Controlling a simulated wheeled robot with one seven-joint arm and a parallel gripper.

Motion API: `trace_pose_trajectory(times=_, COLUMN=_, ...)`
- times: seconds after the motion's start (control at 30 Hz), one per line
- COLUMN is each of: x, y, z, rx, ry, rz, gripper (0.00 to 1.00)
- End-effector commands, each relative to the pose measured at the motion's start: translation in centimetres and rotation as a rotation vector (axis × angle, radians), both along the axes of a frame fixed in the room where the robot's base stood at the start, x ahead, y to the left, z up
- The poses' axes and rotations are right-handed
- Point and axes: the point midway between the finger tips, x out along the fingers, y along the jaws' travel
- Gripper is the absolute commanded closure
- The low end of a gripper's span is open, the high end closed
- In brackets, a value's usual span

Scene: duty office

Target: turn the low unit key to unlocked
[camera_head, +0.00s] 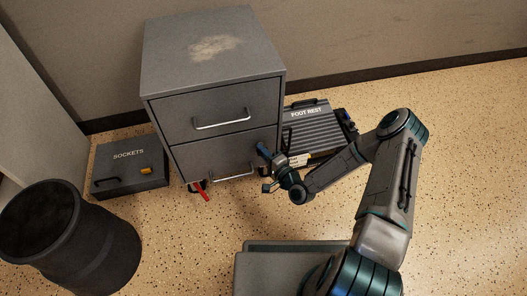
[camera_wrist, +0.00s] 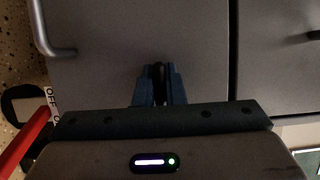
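The low unit is a grey two-drawer cabinet (camera_head: 212,104) against the wall. Its lower drawer front also fills much of the wrist view (camera_wrist: 100,75). My gripper (camera_head: 262,150) is at the right part of the lower drawer front, near its upper edge. In the wrist view its two blue fingers (camera_wrist: 159,78) point at the drawer front and stand close together. A narrow dark strip shows between them; I cannot tell whether it is the key or just a gap. The key and its lock are not clearly visible, and the key's turn position cannot be read.
A red lever (camera_head: 202,192) sticks out below the cabinet, beside an OFF label (camera_wrist: 50,98). A SOCKETS case (camera_head: 130,177) and a dark bin (camera_head: 75,245) are left. A foot rest (camera_head: 310,130) lies right, behind my arm.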

Motion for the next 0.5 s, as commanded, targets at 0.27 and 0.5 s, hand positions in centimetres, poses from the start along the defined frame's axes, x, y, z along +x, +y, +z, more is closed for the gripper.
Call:
trace_pose_trajectory(times=0.27, x=0.01, y=-0.07, z=0.11, rx=-0.011, ry=-0.004, rz=-0.001, gripper=1.00)
trace_pose_trajectory(times=0.5, x=0.00, y=-0.13, z=0.31, rx=-0.096, ry=-0.028, rz=-0.002, gripper=1.00)
